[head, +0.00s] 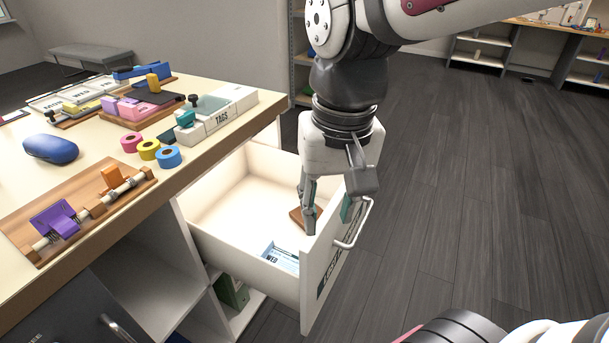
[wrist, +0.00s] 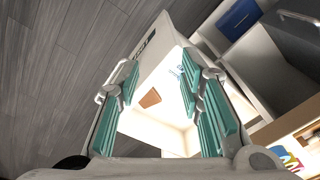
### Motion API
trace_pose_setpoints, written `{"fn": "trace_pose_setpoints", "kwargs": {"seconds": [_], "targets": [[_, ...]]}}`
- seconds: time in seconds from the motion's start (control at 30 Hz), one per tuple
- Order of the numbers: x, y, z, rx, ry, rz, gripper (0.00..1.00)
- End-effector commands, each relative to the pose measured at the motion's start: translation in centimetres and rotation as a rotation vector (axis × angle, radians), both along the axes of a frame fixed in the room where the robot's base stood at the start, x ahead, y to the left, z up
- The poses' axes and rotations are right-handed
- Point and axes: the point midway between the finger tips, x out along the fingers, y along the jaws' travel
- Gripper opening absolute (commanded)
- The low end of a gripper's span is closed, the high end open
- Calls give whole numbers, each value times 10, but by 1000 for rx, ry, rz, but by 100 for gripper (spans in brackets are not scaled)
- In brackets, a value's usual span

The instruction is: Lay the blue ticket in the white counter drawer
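The white counter drawer (head: 245,232) is pulled open from the counter. A pale ticket with blue print (head: 280,256) lies flat on its floor, near the front corner closest to me; part of it shows in the wrist view (wrist: 178,73). My gripper (head: 330,212) is above the drawer's front panel, pointing down, with one finger on the inner side and the other near the handle side. In the wrist view its teal-padded fingers (wrist: 168,98) are wide apart with nothing between them. I cannot tell whether either finger touches the panel.
A brown block (head: 298,217) lies in the drawer near the front panel. The drawer handle (head: 354,228) sticks out close to my gripper. Open floor lies right.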

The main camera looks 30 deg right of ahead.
Motion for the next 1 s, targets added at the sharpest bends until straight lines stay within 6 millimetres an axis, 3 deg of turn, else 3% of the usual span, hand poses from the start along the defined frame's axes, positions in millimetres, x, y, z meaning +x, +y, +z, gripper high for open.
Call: {"fn": "trace_pose_setpoints", "kwargs": {"seconds": [0.1,0.33,0.5,1.0], "targets": [[-43,-4,8,-14,-21,95,34],[-96,-8,5,-35,-31,230,34],[-108,-8,3,-40,-31,262,34],[-108,-8,3,-40,-31,262,34]]}}
